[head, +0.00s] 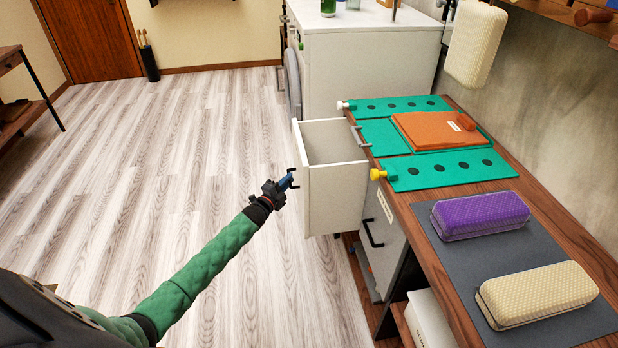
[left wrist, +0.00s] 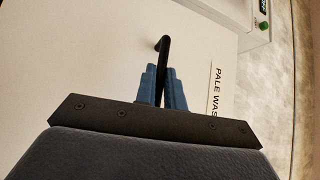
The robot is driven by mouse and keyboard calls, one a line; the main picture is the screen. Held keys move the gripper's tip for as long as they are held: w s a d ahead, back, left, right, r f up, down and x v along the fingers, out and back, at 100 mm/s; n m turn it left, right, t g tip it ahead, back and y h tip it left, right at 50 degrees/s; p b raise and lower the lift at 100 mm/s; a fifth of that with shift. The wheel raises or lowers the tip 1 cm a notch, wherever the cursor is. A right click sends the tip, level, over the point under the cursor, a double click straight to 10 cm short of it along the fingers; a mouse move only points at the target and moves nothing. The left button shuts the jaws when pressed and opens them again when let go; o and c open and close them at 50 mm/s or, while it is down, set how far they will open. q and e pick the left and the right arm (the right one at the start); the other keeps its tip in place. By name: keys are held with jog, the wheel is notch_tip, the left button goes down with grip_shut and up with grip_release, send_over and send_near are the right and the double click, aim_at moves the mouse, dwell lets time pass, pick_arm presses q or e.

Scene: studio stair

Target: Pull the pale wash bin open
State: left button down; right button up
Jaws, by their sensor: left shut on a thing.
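The pale wash bin (head: 336,199) is a white drawer-like bin under the wooden counter. It stands pulled out from the counter, and its empty-looking inside shows from above. Its black handle (head: 292,176) is on the front face. My left gripper (head: 291,180) is shut on this handle. In the left wrist view the blue fingers (left wrist: 163,88) close around the black handle (left wrist: 162,45), beside a label (left wrist: 214,90) reading "PALE WAS", the rest cut off. My right gripper is not in view.
A second bin (head: 383,240) sits closed beside the open one. A white washer (head: 365,60) stands behind. The floor at left (head: 130,190) is clear.

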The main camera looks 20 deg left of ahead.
pick_arm(q)
jog(key=shift+s+a, duration=0.5)
jog(key=shift+a, duration=0.25)
jog(key=shift+s+a, duration=0.55)
jog(key=shift+a, duration=0.25)
jog(key=shift+s+a, duration=0.5)
jog(key=shift+a, duration=0.25)
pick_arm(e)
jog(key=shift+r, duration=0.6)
pick_arm(q)
jog(key=c, duration=1.5)
grip_release()
jog(key=shift+s, duration=0.1)
